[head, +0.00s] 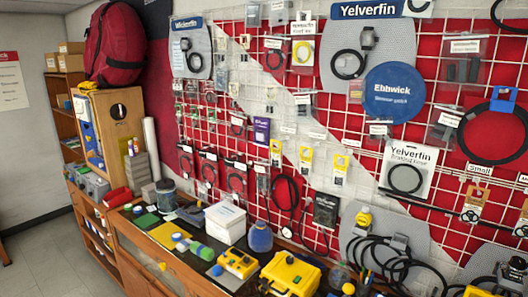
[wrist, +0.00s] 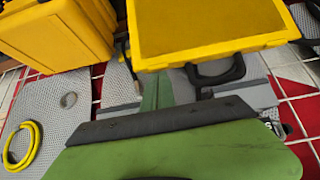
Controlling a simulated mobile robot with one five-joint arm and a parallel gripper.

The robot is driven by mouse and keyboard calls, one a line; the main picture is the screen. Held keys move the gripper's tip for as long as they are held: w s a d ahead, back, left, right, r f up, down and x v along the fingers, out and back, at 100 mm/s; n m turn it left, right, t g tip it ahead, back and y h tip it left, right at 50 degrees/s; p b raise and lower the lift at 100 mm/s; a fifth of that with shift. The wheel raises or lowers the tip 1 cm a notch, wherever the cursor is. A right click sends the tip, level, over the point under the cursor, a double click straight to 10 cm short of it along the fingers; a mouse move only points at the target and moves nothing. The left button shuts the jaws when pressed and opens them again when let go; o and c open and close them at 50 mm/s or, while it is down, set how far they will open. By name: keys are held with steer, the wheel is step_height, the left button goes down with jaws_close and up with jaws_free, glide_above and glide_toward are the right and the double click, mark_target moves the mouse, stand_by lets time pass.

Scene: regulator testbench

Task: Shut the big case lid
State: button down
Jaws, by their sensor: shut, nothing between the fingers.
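In the wrist view, a large flat yellow panel (wrist: 205,28) with a raised rim fills the top middle. It looks like part of a case, but which part I cannot tell. A black handle-like loop (wrist: 215,78) shows just below it. My gripper (wrist: 157,78) has green fingers shut together with nothing between them, pointing toward the panel's lower left edge; whether they touch it is unclear. In the head view, a larger yellow case (head: 291,274) and a smaller yellow case (head: 238,263) stand on the counter. My gripper is not in the head view.
Another yellow body (wrist: 60,30) is at the upper left of the wrist view, with a yellow hose coil (wrist: 22,145) below it. Hoses crowd the right.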

steer(key=s+a+f, duration=0.1)
steer(key=s+a, duration=0.8)
steer(key=s, duration=0.3)
steer(key=shift+f+y, duration=0.3)
steer(key=shift+f, duration=0.05)
stand_by(0.9)
step_height(320, 180, up, 6)
steer(key=p, duration=0.6)
steer(key=shift+d, duration=0.1)
stand_by(0.4)
